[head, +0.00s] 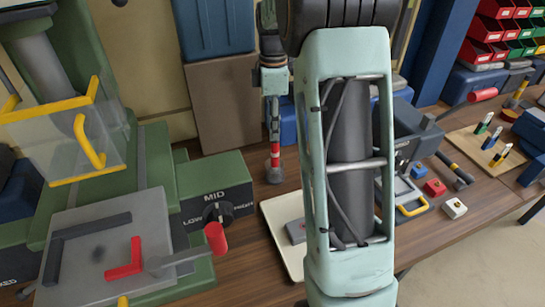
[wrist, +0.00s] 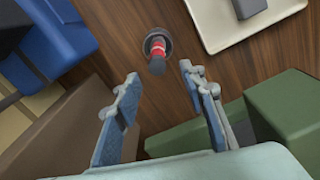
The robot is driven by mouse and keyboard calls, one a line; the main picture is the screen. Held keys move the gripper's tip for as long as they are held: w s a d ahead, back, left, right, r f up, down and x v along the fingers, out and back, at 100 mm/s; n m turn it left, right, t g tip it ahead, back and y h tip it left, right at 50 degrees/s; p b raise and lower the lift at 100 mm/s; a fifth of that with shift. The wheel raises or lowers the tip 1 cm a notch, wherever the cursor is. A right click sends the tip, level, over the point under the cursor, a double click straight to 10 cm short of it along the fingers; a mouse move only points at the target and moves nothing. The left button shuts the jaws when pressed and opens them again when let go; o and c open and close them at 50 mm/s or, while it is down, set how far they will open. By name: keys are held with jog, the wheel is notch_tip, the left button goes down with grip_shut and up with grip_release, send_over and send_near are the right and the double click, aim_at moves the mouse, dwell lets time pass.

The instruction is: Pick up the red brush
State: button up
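The red brush (wrist: 156,52), as far as I can tell, is a small upright thing with red and pale bands and a round dark grey base, standing on the wooden bench. It also shows in the head view (head: 275,152), left of my arm. My gripper (wrist: 159,75) points down over it. Its two blue-grey fingers are spread wide with nothing between their pads. The brush's dark top lies in line with the gap, just beyond the fingertips in the wrist view. Whether the fingers overlap it in height I cannot tell.
A cream tray (head: 267,213) with a grey block stands near the brush. A green machine with a MID dial (head: 217,211) and red handle is to the left. A brown panel (head: 228,105) and blue bins stand behind. Small coloured blocks (head: 435,187) lie right of my arm.

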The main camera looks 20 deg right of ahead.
aim_at(274, 148)
jog(key=f, duration=0.9)
jog(key=shift+d+f, duration=0.15)
jog(key=shift+d, duration=0.1)
jog(key=shift+w, duration=0.1)
grip_shut()
